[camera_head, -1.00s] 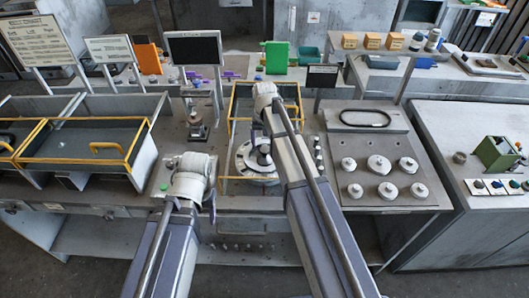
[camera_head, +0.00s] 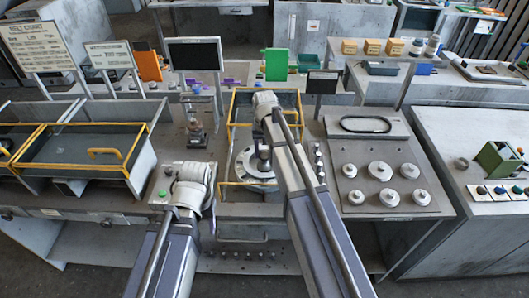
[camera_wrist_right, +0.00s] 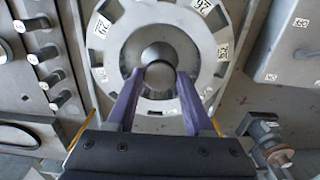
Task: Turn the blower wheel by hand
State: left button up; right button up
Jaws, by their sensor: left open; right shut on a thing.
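The blower wheel is a pale round disc (camera_head: 242,164) with a dark hub, inside a yellow-edged frame at the middle of the bench. In the right wrist view its notched, labelled ring (camera_wrist_right: 214,50) surrounds a round metal knob (camera_wrist_right: 157,53). My right gripper (camera_wrist_right: 159,77) is shut on the knob, with one purple finger at each side. In the head view my right arm hides part of the wheel and gripper. My left gripper (camera_head: 213,203) is open, low and left of the wheel, mostly hidden by its own wrist.
A plate with several round metal knobs (camera_head: 380,170) and a black belt ring (camera_head: 365,124) lies right of the wheel. A yellow-rimmed tray (camera_head: 75,161) is at the left. A small fixture (camera_head: 196,132) and a dark screen (camera_head: 195,53) stand behind my left arm.

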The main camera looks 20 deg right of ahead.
grip_shut()
jog(key=shift+n, duration=0.3)
jog(key=n, duration=0.4)
jog(key=shift+n, duration=0.4)
jog(key=n, duration=0.4)
jog(key=shift+n, duration=0.3)
jog(key=n, duration=0.9)
jog(key=shift+n, duration=0.5)
